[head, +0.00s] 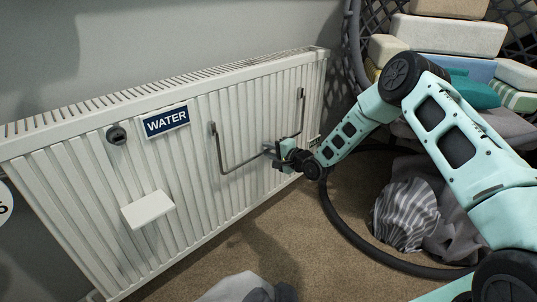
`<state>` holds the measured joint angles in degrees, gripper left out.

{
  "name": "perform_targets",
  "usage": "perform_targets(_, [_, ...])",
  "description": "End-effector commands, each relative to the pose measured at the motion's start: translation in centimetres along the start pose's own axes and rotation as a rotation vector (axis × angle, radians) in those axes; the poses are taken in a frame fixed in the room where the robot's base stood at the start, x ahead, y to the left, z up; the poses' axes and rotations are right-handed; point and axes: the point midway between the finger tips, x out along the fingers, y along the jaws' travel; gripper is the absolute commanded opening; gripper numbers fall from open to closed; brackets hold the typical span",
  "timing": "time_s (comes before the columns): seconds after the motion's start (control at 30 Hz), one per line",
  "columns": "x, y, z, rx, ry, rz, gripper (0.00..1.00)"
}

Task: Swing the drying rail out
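The drying rail (244,165) is a thin grey U-shaped metal bar on the front of the white radiator (182,160). Its two upright ends meet the radiator at the left and the right, and its lower bar runs between them. My gripper (273,153) is at the right part of the lower bar, close in front of the radiator. Its fingers overlap the bar in the picture. They are too small to tell whether they are open or closed on it.
A blue WATER sign (166,122), a dark round knob (117,135) and a white shelf-like block (147,209) are on the radiator. Stacked folded cloths (448,37) stand at the right. Striped cloth (406,214) and a dark hoop (345,228) lie below. Carpet (215,262) is partly clear.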

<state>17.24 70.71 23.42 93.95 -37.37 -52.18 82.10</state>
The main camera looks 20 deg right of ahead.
Motion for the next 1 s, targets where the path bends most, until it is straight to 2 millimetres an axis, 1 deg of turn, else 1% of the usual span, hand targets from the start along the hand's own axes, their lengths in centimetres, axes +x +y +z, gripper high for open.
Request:
perform_targets(0.1, [0.6,0.1,0.0,0.000,0.000,0.001,0.25])
perform_targets(0.37, [0.7,0.0,0.0,0.001,0.001,0.001,0.25])
perform_targets(0.4, [0.7,0.0,0.0,0.001,0.000,0.001,0.22])
perform_targets(0.47, [0.7,0.0,0.0,0.001,0.000,0.001,0.05])
perform_targets(0.5, [0.7,0.0,0.0,0.001,0.000,0.001,0.00])
perform_targets(0.77, [0.5,-0.1,0.0,0.001,0.000,0.009,0.00])
perform_targets(1.0, [-0.8,-0.5,0.0,0.002,0.000,0.088,0.00])
